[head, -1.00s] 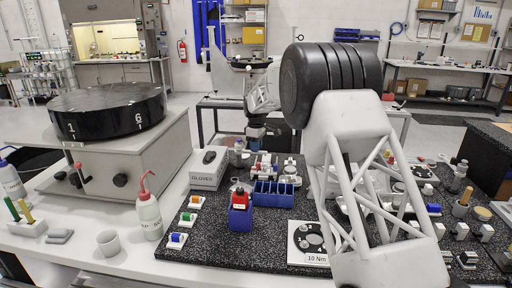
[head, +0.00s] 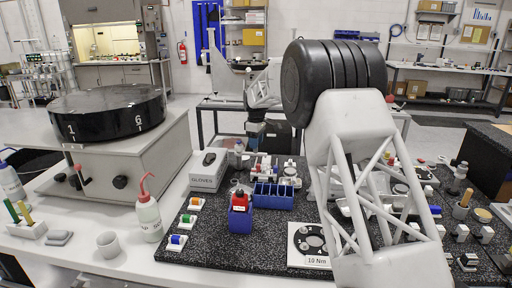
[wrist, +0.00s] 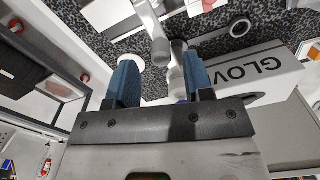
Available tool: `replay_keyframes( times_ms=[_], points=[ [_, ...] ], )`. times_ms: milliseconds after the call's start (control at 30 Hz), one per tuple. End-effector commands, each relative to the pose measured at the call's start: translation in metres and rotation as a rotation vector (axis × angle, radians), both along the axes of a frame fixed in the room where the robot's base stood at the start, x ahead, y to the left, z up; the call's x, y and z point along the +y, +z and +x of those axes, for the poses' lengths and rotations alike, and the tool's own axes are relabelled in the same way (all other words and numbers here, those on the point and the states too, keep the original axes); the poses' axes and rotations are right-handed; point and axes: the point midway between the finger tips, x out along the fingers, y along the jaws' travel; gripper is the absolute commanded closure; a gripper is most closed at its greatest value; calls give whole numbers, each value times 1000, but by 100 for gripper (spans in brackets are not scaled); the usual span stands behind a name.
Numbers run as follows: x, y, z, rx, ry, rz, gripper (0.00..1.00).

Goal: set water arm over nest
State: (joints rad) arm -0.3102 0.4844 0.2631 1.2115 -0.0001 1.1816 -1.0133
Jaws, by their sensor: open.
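My gripper (head: 255,143) hangs above the back of the dark speckled mat, beside the white GLOVES box. In the wrist view my gripper (wrist: 160,75) has its two blue fingers wide apart with nothing clamped between them. A pale arm-like bar (wrist: 150,28) with a rounded end, perhaps the water arm, reaches between and beyond the fingertips. A grey cylindrical part stands just right of it, close to the right finger. A round dark-centred ring (wrist: 240,27) lies to the right on the mat; I cannot tell whether it is the nest. Contact with the bar cannot be told.
The GLOVES box (head: 208,172) is close to my gripper. A blue divided bin (head: 272,196) and a red-capped bottle in a blue holder (head: 239,210) stand in front. A wash bottle (head: 148,214) stands left. My arm hides much of the mat's right side.

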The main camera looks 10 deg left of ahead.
Motion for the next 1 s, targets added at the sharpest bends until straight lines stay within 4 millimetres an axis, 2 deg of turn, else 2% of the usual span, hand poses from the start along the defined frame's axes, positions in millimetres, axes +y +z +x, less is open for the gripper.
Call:
replay_keyframes(
  times_ms=[200, 400, 1000],
  points=[
    [0, 29, 1, -1, 0, 1, 53],
    [0, 44, 0, 0, 0, 0, 53],
    [-4, 53, -4, -3, -11, 0, 53]
  ],
)
